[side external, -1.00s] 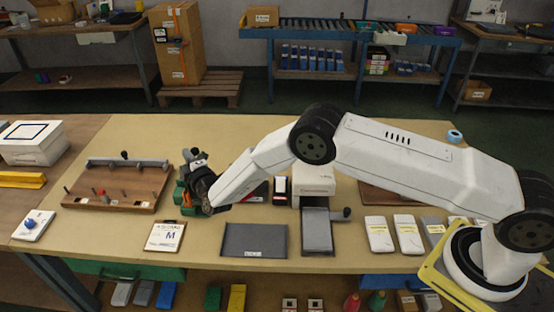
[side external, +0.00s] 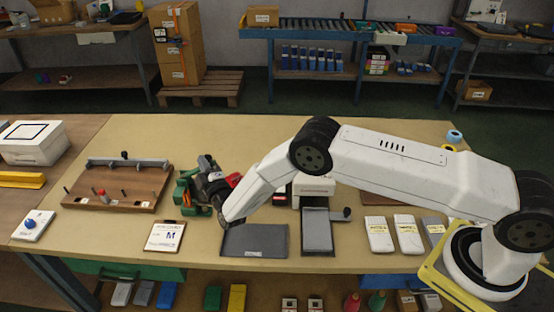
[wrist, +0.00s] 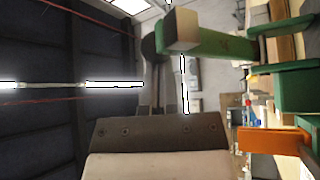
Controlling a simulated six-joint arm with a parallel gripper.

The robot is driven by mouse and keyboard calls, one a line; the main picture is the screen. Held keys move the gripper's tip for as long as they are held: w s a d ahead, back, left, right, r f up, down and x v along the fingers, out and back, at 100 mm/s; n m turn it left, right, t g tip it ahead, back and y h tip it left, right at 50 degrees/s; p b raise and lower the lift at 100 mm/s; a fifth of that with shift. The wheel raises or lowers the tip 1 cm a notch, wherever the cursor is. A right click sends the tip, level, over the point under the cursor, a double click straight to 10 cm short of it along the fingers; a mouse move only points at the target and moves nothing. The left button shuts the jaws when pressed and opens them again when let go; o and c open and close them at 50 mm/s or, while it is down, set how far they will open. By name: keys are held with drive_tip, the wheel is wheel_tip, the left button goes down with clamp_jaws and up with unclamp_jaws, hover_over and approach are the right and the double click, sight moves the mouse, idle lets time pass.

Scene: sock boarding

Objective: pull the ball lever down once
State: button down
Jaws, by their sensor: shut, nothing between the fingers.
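A green frame (side external: 183,193) stands on the table just left of my gripper (side external: 213,187) in the side view. My gripper is shut and empty, and my wrist hides part of the frame. In the wrist view, my gripper (wrist: 164,65) points up the picture, its grey fingers together. A green bar with a pale square end (wrist: 215,45) lies close beside the fingertips. A dark rounded shape shows at the fingertips; I cannot tell whether it is the lever's ball or a finger pad. I cannot make out the ball lever clearly, nor whether I touch it.
A wooden board with pegs and a red knob (side external: 101,192) lies to the left. A sign marked M (side external: 166,237) stands in front. A dark mat (side external: 254,240) and a grey plate (side external: 317,232) lie to the right.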

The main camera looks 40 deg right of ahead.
drive_tip(key=shift+a+r, duration=0.1)
idle(0.4)
drive_tip(key=s+a+f, duration=0.1)
drive_tip(key=s+a, duration=0.4)
drive_tip(key=s, duration=0.3)
drive_tip(key=shift+f, duration=0.15)
idle(0.6)
drive_tip(key=shift+w, duration=0.1)
